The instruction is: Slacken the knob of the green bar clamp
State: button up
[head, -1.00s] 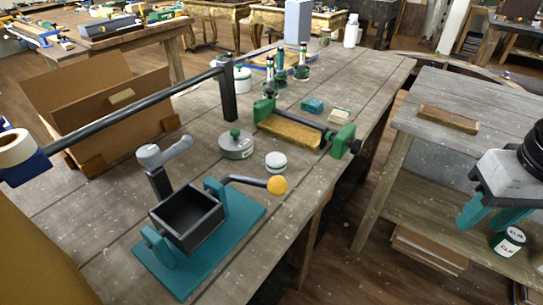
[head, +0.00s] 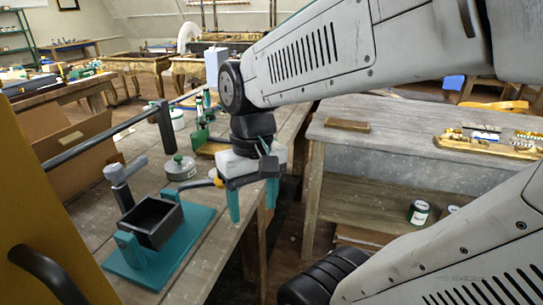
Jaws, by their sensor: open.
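The green bar clamp shows only in part in the head view. Its left green jaw (head: 200,137) and some of the yellowish wooden piece (head: 212,148) it spans are visible on the workbench (head: 208,240). The rest of the clamp, with its knob end, is hidden behind my wrist and gripper. My gripper (head: 253,212) has teal fingers pointing down, apart from each other with nothing seen between them. It hangs by the bench's right edge, nearer the camera than the clamp. I cannot tell its height above the bench.
A teal-based fixture with a black box (head: 152,222) and a crank lever stands at the near left of the bench. A grey round tin (head: 180,168) is behind it. At right, a lower grey table (head: 400,135) holds a wooden block (head: 347,125). A floor gap separates the tables.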

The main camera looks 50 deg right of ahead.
jog(key=w+d+f+m+t+y, duration=0.25)
jog(key=d+f+m+y, duration=0.2)
jog(key=d+m, duration=0.25)
jog(key=w+d+f+m+t+y, duration=0.1)
jog(key=w+d+f+m+y, duration=0.3)
jog(key=d+m+y, duration=0.15)
jog(key=w+d+f+m+t+h, duration=0.1)
jog(key=w+d+m+t+h, duration=0.1)
jog(key=d+m+t, duration=0.65)
jog(key=w+d+f+m+t+h, duration=0.2)
jog(key=d+m+t, duration=0.3)
jog(key=d, duration=0.7)
jog(key=x, duration=0.5)
jog(key=r+x, duration=0.1)
jog(key=x, duration=0.1)
jog(key=shift+w+d+r, duration=0.1)
jog(key=shift+w+d, duration=0.2)
jog(key=c, duration=1)
